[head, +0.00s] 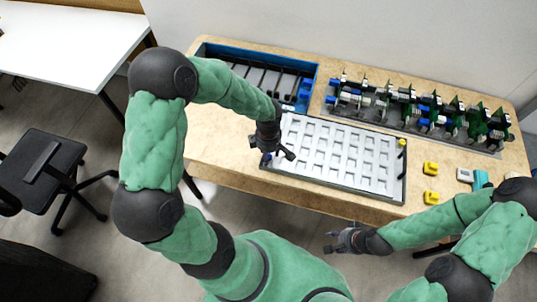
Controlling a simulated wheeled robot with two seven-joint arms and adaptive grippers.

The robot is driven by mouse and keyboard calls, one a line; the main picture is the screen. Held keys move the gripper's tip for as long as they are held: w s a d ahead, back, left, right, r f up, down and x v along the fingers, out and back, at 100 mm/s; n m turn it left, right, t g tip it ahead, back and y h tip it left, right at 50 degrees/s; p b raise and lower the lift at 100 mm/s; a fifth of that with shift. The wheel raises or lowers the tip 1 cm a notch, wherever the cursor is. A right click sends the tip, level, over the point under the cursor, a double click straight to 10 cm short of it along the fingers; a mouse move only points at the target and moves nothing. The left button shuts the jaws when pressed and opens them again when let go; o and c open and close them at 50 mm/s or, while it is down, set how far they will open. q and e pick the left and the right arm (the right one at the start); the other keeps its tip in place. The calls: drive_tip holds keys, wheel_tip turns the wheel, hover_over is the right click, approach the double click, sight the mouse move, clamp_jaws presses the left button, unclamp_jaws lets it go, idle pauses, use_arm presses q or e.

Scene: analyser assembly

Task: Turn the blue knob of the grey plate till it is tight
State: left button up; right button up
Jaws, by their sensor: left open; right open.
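The grey plate (345,117) lies on the wooden table, a pale panel with rows of square recesses in a dark frame. A small blue spot at its front left corner, seen under my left gripper, looks like the blue knob (266,158); it is partly hidden. My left gripper (279,156) is open over that corner, its fingers close to the knob. I cannot tell whether they touch it. My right gripper (334,241) is open and empty in front of the table, below its edge.
A blue bin (317,75) with dark slots stands behind the plate at left. A rack (425,132) of green circuit boards stands at back right. Yellow blocks (431,168) lie right of the plate, one (431,197) near the front edge. Bare tabletop (215,140) is at left.

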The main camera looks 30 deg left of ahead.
use_arm(q)
drive_tip(key=shift+f, duration=0.2)
clamp_jaws()
idle(0.3)
